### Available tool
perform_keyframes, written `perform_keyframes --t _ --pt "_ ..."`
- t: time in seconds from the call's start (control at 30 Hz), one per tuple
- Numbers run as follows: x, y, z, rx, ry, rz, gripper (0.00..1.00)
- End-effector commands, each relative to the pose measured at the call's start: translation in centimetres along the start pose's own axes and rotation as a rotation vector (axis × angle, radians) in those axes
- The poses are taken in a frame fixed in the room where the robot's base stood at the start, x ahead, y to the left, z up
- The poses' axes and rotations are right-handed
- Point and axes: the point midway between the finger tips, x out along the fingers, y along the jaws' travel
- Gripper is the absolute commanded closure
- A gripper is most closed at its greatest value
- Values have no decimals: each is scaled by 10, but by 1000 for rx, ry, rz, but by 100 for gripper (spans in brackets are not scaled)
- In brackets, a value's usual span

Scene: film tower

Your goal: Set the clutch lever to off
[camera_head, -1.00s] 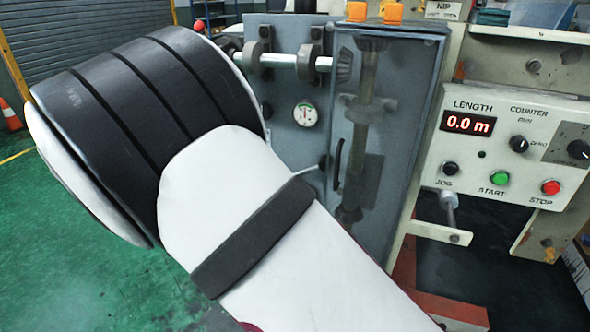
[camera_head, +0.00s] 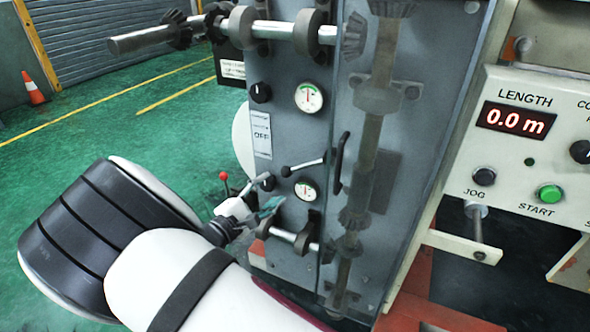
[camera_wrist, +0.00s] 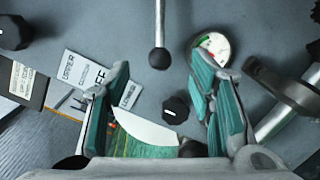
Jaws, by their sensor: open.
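The label (camera_wrist: 98,75) is partly behind my left finger. My gripper (camera_head: 268,206) is open, with teal finger pads, just below and left of the lever's ball end. In the wrist view my gripper (camera_wrist: 163,92) shows nothing between its fingertips touching them. Whether it touches the panel is unclear.
Dial gauges (camera_head: 309,97) and (camera_head: 306,189) sit above and below the lever. A black handle (camera_head: 341,163) stands to its right. A lower shaft (camera_head: 290,236) juts out near my gripper. A red-ball lever (camera_head: 223,176) stands left. A black knob (camera_wrist: 175,110) lies between my fingers' sightlines.

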Motion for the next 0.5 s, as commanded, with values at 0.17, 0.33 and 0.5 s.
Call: perform_keyframes --t 0.17,0.33,0.5 --pt "38 -1 0 1 -3 -1 50" --pt "70 -2 0 1 -3 -2 50" --pt "95 -1 0 1 -2 -2 50"
